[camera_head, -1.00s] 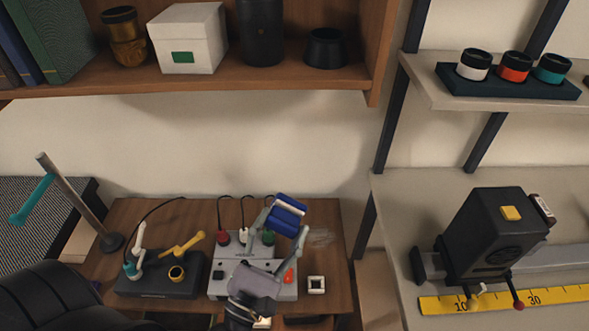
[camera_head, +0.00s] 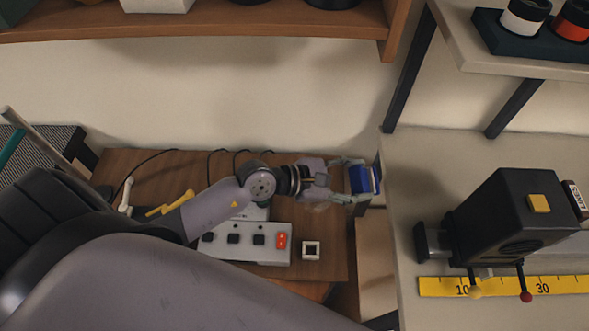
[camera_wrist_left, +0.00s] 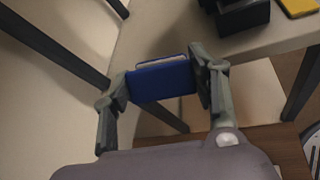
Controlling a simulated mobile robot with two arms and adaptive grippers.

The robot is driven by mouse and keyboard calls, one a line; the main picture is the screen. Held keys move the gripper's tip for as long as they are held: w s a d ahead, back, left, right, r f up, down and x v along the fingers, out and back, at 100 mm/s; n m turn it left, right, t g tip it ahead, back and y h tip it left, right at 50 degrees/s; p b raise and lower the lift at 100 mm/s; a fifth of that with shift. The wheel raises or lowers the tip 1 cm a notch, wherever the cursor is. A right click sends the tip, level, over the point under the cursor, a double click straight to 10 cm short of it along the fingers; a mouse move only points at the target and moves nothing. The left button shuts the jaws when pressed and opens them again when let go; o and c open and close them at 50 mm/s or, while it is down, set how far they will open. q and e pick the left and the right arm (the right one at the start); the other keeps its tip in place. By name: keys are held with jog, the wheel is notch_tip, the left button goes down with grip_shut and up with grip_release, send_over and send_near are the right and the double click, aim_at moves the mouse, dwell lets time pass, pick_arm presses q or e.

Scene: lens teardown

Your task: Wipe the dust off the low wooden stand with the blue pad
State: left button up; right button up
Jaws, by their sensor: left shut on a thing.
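The low wooden stand (camera_head: 333,240) is at lower centre in the head view, partly covered by my left arm. My left gripper (camera_head: 360,180) is shut on the blue pad (camera_head: 368,180), near the stand's right edge. The left wrist view shows the blue pad (camera_wrist_left: 160,82) between both fingers, apart from the surfaces below as far as I can tell. A faint pale dust smudge (camera_head: 318,204) lies on the stand beside the gripper, partly hidden. My right gripper is not in view.
A yellow-handled tool (camera_head: 170,204) is left. A pale shelf unit (camera_head: 420,180) with a black device (camera_head: 515,220) and yellow ruler (camera_head: 560,286) stands close on the right.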

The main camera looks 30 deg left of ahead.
pick_arm(q)
jog(key=a+f+m+g+y+b, duration=0.1)
jog(key=a+f+g+y+b, duration=0.4)
jog(key=a+f, duration=0.8)
jog(key=a+g+y, duration=0.1)
jog(key=a+g, duration=0.1)
jog(key=g, duration=0.1)
jog(key=shift+w+a+m, duration=0.2)
jog(key=shift+w+m, duration=0.1)
